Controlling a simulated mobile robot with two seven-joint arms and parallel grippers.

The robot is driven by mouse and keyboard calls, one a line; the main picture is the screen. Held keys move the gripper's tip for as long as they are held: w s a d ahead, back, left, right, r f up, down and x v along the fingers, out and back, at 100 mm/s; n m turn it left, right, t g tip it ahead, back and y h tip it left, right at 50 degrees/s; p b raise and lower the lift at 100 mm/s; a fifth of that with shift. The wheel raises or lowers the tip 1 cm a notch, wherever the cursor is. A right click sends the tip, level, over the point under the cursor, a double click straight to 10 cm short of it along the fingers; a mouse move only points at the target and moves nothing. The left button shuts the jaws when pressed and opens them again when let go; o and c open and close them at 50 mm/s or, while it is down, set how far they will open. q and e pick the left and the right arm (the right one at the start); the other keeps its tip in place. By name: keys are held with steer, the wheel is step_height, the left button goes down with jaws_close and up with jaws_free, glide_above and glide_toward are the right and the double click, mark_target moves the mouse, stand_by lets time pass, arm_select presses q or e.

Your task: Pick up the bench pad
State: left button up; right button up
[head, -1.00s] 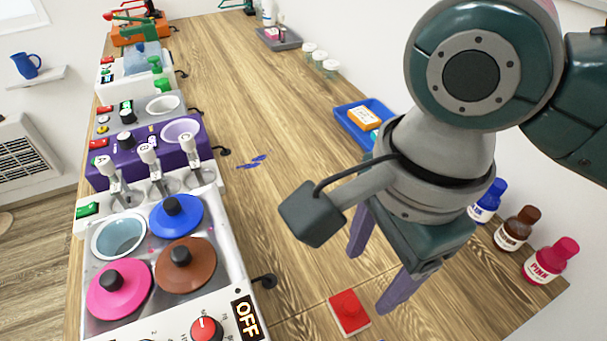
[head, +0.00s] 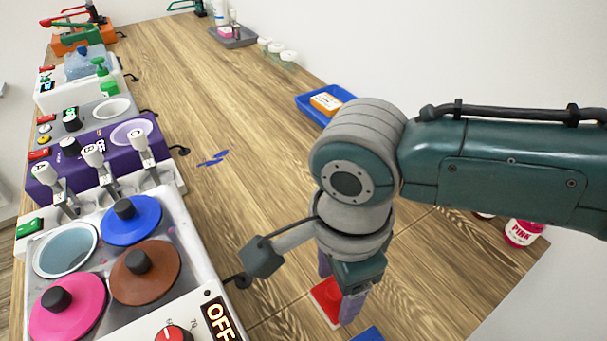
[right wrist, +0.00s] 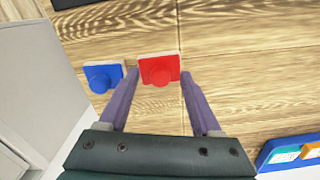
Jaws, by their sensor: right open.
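Two small pads with round knobs lie on the wooden bench; I cannot tell which one is called the bench pad. The red pad (head: 326,299), on a pale base, also shows in the right wrist view (right wrist: 160,71). The blue pad (right wrist: 101,77) lies just left of it there, and only its edge shows at the bottom of the head view (head: 368,334). My right gripper (right wrist: 159,76) is open, its purple fingers pointing down on either side of the red pad. In the head view my right gripper (head: 338,288) partly covers that pad. My left gripper is out of view.
A wax warmer (head: 205,285) with coloured lids stands at the front left, a purple machine (head: 95,160) behind it. A blue tray (head: 308,103) with an orange-labelled item lies near the wall.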

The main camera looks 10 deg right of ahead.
jaws_close()
stand_by(0.5)
